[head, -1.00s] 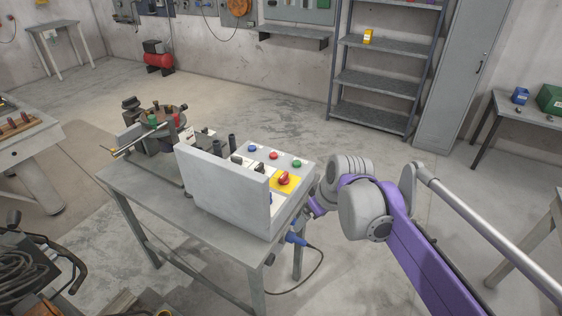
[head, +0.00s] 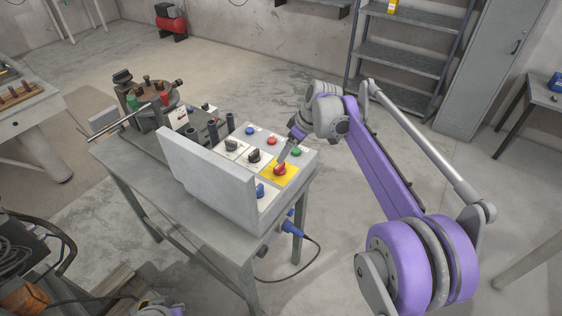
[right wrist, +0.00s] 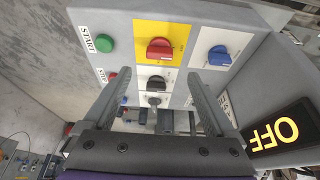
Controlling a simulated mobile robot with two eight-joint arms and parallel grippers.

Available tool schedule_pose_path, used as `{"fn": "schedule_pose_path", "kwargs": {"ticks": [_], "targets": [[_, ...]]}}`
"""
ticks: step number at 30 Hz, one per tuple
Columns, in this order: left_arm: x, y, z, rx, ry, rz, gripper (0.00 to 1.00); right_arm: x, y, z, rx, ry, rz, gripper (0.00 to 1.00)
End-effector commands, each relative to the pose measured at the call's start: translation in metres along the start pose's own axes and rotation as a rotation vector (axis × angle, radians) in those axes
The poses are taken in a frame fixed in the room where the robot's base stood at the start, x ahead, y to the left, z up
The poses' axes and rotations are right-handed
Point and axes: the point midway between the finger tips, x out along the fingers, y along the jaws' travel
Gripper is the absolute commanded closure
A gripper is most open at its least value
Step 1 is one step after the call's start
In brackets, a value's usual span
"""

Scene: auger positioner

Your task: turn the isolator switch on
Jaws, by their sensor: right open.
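The isolator switch, a red rotary knob (head: 280,169) on a yellow plate, sits on the control box's sloped panel. In the right wrist view the red knob (right wrist: 160,48) lies just beyond the fingertips, its handle roughly crosswise in the picture. My right gripper (head: 287,152) is right by the knob in the head view; contact cannot be told there. In the right wrist view my right gripper (right wrist: 160,78) is open, with nothing between its fingers. A display (right wrist: 275,132) beside the panel reads OFF in yellow.
A blue knob (right wrist: 218,55), a black knob (right wrist: 156,83) and a green START button (right wrist: 106,43) are close to the red knob. A grey upright plate (head: 208,180) stands along the panel's near side. A machine fixture (head: 150,105) occupies the table's left part.

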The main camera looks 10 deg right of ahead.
Motion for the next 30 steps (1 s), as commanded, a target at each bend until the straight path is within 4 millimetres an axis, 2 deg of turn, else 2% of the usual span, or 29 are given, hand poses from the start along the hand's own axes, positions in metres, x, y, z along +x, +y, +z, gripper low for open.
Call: {"fn": "schedule_pose_path", "kwargs": {"ticks": [1,6,12,18,25,26,30], "targets": [[0.001,0.000,0.001,0.000,-0.001,0.000,1.00,0.012,0.000,0.000,-0.001,0.000,0.000,0.09],[0.002,0.000,0.002,0.000,-0.001,0.000,1.00,0.045,0.000,0.000,-0.002,0.000,0.000,0.09],[0.002,0.000,0.002,0.000,-0.002,0.000,1.00,0.073,0.000,0.000,0.000,0.000,0.001,0.09],[0.003,0.000,0.002,0.000,-0.002,0.000,1.00,0.084,0.000,0.000,0.000,0.000,0.001,0.09],[0.003,0.000,0.002,0.000,-0.002,0.000,1.00,0.084,0.000,0.000,0.000,0.000,0.001,0.09],[0.003,0.000,0.002,0.000,-0.002,0.000,1.00,0.084,0.000,0.000,0.000,0.000,0.001,0.13],[0.003,0.000,0.002,0.000,-0.002,0.000,1.00,0.084,0.000,0.000,0.000,0.000,0.001,0.38]]}}
